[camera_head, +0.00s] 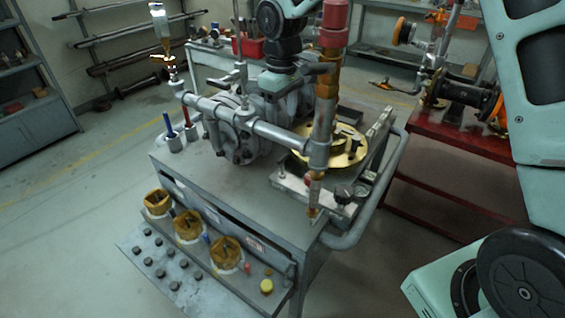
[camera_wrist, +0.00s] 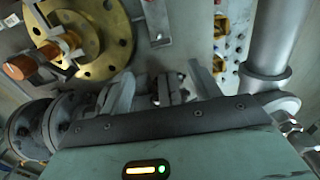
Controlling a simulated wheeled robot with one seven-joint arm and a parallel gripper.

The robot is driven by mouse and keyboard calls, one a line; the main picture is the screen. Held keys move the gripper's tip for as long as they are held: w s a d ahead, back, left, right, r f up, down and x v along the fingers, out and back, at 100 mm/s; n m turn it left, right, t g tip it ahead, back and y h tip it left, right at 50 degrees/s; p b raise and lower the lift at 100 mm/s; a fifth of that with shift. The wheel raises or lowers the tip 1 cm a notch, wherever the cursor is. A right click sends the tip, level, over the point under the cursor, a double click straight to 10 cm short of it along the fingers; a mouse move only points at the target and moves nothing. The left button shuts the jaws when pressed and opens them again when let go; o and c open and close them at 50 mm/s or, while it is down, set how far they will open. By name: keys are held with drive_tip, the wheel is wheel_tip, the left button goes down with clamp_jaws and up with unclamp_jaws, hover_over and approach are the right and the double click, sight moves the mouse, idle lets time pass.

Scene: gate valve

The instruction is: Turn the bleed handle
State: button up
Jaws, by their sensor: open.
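My gripper (camera_wrist: 168,88) shows at the bottom middle of the wrist view, its two fingers apart. A small dark metal piece (camera_wrist: 172,90) shows between the fingers. I cannot tell whether it is the bleed handle or whether the fingers touch it. In the head view, my gripper (camera_head: 290,82) is low over the grey valve body, beside the upright stack (camera_head: 329,75) with a red top and brass middle. A small brass fitting with a lever (camera_head: 163,58) stands at the left end of the grey pipe (camera_head: 255,124). Which lever is the bleed handle is unclear.
The valve stands on a grey cart (camera_head: 190,165) with a tubular rail (camera_head: 385,190). A brass flange (camera_head: 350,153) lies to the right; it also shows in the wrist view (camera_wrist: 118,45). Several yellow cups (camera_head: 188,227) line the front. A red table (camera_head: 460,140) stands at right. Open floor lies left.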

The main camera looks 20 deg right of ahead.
sight(282, 157)
wheel_tip(282, 157, down, 16)
drive_tip(key=shift+f+p, duration=0.1)
drive_tip(key=shift+p, duration=0.55)
drive_tip(key=c, duration=1)
